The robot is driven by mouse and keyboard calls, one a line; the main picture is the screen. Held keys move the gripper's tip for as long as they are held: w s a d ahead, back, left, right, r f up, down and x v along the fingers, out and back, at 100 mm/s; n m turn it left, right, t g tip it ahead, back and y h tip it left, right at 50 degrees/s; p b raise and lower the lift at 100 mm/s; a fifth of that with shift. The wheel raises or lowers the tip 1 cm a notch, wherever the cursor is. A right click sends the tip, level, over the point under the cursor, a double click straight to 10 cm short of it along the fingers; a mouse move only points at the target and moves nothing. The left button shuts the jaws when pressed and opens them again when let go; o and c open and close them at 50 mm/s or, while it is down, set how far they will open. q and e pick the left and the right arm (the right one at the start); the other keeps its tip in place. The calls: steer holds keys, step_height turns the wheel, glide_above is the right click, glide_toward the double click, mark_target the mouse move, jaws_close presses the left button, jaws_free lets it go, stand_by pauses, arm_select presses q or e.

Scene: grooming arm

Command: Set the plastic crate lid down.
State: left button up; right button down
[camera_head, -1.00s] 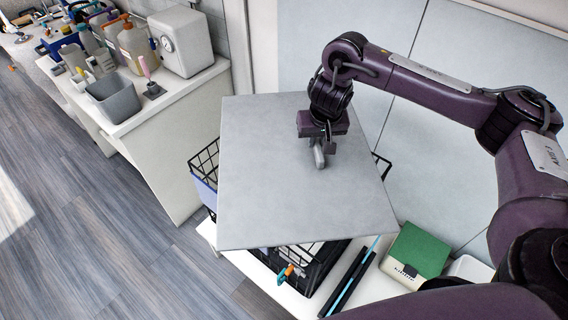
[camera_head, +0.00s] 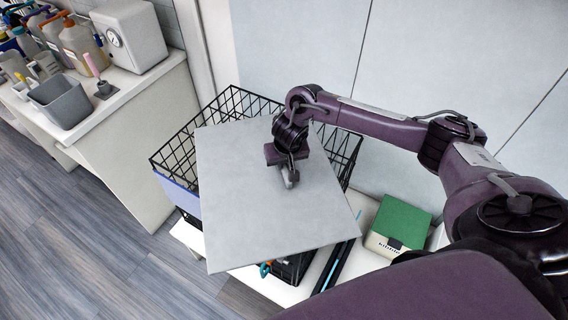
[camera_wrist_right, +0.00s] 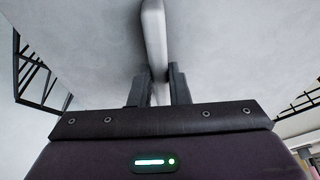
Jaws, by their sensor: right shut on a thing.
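The plastic crate lid (camera_head: 250,215) is a flat grey square panel with a raised handle (camera_head: 290,176). My right gripper (camera_head: 288,172) is shut on that handle. In the right wrist view the handle (camera_wrist_right: 154,45) runs up between the two fingers of the gripper (camera_wrist_right: 157,85), and the lid (camera_wrist_right: 230,50) fills most of the picture. The lid is tilted and covers the front part of a black wire crate (camera_head: 165,158). The crate's back and left sides show past it. I cannot tell whether the lid touches the crate. My left gripper is not in view.
The crate stands on a white bench (camera_head: 188,236). A green-topped box (camera_head: 402,222) is at the right of it, near the wall. A counter at the left holds a grey bin (camera_head: 62,100), bottles and a white machine (camera_head: 130,36). Floor is open at lower left.

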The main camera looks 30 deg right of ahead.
steer(key=shift+f, duration=0.25)
steer(key=shift+f, duration=0.1)
steer(key=c, duration=1.4)
jaws_free()
steer(key=shift+o, duration=0.2)
steer(key=shift+r, duration=0.45)
steer(key=p+v, duration=0.3)
steer(key=v, duration=0.8)
steer(key=shift+s+r, duration=0.2)
